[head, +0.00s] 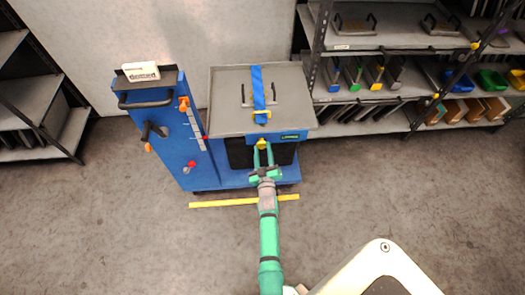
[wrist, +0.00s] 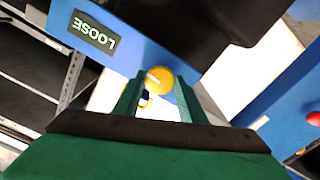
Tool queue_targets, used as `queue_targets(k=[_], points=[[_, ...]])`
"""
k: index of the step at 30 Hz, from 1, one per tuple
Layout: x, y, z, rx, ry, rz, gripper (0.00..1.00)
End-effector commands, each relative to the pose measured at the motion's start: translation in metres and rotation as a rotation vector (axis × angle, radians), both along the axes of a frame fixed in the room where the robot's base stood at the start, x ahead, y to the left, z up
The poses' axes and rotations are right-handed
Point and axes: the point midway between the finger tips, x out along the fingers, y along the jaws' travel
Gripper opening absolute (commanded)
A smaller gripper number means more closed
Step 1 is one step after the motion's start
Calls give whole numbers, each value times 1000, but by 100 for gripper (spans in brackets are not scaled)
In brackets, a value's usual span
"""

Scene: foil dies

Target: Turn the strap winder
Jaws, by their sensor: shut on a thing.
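The strap winder shows as a yellow knob (head: 262,143) on the blue front edge of the trolley. In the wrist view the round yellow knob (wrist: 158,80) lies between my green fingers. My gripper (head: 263,152) reaches it from the front and is shut on it; it also shows in the wrist view (wrist: 159,82). A blue strap (head: 257,82) runs over the grey tray top (head: 228,115) and a handled plate (head: 247,97), with a yellow fitting at its near end. A label in the wrist view reads LOOSE (wrist: 95,32).
The blue trolley (head: 180,150) has a side panel with a black handle and orange and red knobs. A yellow floor strip (head: 222,203) lies before it. Shelves (head: 385,50) stand at the right, another rack (head: 40,100) at the left.

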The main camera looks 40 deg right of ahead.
Motion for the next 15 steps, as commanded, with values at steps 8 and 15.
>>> queue_targets(k=[8, 15], points=[[1, 1, 1, -225, 137, 3, 15], [1, 0, 1, -409, 250, 1, 15]])
